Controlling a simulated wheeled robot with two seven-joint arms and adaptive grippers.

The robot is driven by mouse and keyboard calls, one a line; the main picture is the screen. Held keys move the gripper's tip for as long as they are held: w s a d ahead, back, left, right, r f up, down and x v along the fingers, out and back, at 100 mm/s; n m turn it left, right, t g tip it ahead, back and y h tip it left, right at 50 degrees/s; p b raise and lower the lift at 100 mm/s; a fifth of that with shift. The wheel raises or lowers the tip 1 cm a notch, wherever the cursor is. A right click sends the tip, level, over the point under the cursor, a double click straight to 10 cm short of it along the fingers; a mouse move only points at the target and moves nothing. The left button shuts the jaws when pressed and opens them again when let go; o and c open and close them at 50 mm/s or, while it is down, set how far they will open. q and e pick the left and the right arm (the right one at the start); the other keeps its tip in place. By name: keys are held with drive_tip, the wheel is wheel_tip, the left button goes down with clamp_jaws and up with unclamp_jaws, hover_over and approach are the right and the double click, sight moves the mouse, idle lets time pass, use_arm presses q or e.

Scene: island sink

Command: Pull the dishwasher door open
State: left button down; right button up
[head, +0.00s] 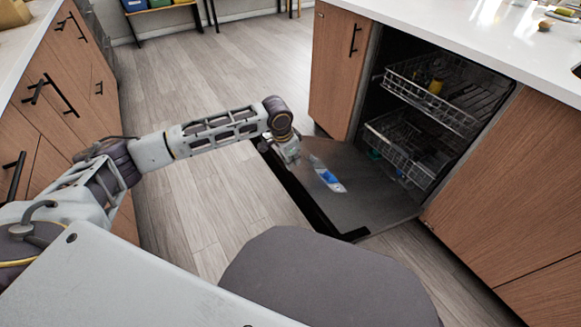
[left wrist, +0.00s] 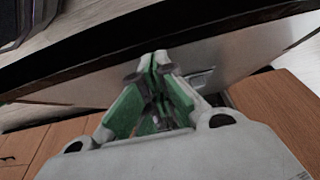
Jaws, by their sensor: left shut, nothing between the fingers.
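The dishwasher door (head: 370,195) is folded down in the head view, its inner face up and close to level. Its dark outer edge (head: 300,195) faces left. My left gripper (head: 291,155) is at the far left corner of the door, by that edge. In the left wrist view the left gripper (left wrist: 155,65) has its green-padded fingers together with nothing between them. The door's dark edge (left wrist: 120,48) runs across behind the fingertips; whether they touch it I cannot tell. My right gripper is in neither view.
The dishwasher's upper rack (head: 440,90) and lower rack (head: 400,150) are inside the opening. A white and blue item (head: 328,175) shows on the door. Wooden cabinets (head: 335,65) flank the dishwasher. The floor (head: 215,75) is clear at the back left.

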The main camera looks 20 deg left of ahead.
use_arm(q)
drive_tip(key=shift+s+a+f, duration=0.2)
drive_tip(key=shift+s+f, duration=0.1)
drive_tip(key=shift+f, duration=0.3)
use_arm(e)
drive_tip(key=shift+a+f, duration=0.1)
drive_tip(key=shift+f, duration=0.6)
use_arm(q)
drive_tip(key=shift+f, duration=0.1)
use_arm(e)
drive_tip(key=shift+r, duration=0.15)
